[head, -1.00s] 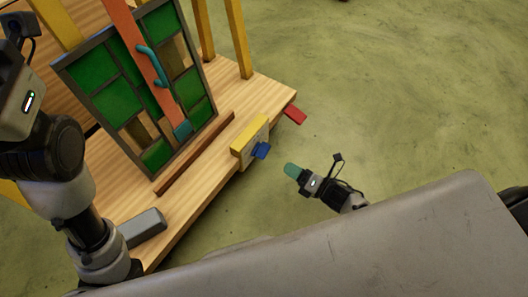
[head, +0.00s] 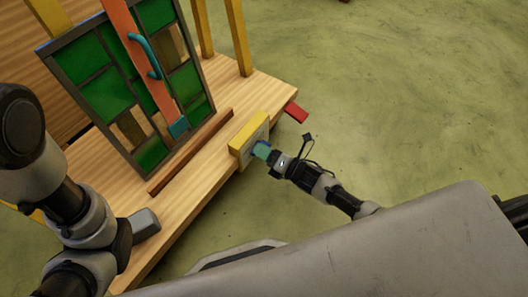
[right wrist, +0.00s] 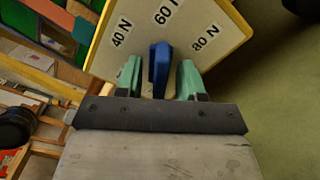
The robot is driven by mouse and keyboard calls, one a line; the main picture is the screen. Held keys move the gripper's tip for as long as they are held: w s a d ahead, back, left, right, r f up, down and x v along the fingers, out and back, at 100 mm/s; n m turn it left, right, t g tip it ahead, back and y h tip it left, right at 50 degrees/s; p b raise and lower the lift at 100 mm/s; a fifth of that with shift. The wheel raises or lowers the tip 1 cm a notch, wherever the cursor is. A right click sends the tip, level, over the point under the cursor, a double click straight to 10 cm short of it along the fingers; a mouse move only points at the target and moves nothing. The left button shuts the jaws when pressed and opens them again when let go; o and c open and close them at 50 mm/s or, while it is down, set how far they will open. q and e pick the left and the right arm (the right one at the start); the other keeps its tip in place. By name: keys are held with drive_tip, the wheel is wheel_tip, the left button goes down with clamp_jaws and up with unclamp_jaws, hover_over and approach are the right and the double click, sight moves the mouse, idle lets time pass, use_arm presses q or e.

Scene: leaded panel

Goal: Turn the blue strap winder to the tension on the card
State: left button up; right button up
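The blue strap winder (right wrist: 160,68) stands out from a pale, yellow-edged dial plate (right wrist: 180,35) marked 40 N, 60 N and 80 N. In the right wrist view the winder lies just below the 60 N mark. My right gripper (right wrist: 160,80) has its green fingers on either side of the winder, with a visible gap on both sides. In the head view the right gripper (head: 264,150) reaches the yellow dial box (head: 249,132) at the bench edge and partly hides the winder. I cannot make out a separate tension card.
A green leaded panel (head: 102,88) leans on the wooden bench (head: 215,155), crossed by an orange strap (head: 140,50) with a teal handle (head: 147,55). A red tab (head: 296,112) juts from the bench's right end. Floor at right is clear.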

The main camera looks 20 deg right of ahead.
drive_tip(key=c, duration=0.7)
drive_tip(key=shift+m, duration=0.3)
